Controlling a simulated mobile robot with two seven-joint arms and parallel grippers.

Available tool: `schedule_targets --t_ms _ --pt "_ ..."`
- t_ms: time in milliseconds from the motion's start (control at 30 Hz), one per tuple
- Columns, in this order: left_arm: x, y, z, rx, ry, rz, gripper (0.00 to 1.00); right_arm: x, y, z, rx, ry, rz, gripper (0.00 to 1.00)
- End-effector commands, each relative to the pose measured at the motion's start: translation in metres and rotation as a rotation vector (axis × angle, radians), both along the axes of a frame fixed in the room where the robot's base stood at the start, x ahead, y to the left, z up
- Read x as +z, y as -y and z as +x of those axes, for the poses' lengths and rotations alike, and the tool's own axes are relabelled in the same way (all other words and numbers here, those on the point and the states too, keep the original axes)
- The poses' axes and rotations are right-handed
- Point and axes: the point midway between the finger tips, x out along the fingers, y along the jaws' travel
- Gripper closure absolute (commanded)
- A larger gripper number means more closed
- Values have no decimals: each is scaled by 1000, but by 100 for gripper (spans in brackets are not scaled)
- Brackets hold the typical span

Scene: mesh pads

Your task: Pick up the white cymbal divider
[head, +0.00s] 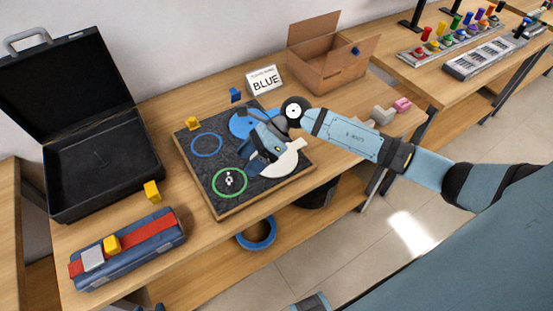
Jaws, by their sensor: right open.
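The white cymbal divider (291,164) appears as a white, rounded disc lying at the right front of the dark pad board (207,181). Its upper left part is hidden by my right gripper. My right gripper (262,152) is open and points down over the board, right at the white disc's left edge. I cannot tell whether its fingers touch the disc. A blue disc (239,124) lies behind the gripper, partly covered. My left gripper does not show.
A blue ring (207,145) and a green ring (229,193) are on the board's left. A "BLUE" card (265,81) and a cardboard box (323,73) stand behind. An open black case (100,178) and a blue-red case (150,251) are left. Yellow blocks (152,191) lie about.

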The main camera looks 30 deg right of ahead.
Motion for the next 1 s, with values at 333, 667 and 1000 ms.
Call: schedule_targets --t_ms 333,667,1000 --pt "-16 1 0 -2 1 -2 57 19 177 77 333 218 -854 33" --pt "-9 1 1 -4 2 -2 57 -14 193 80 354 208 -924 33" --pt "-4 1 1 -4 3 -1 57 -59 193 80 352 213 -923 33"
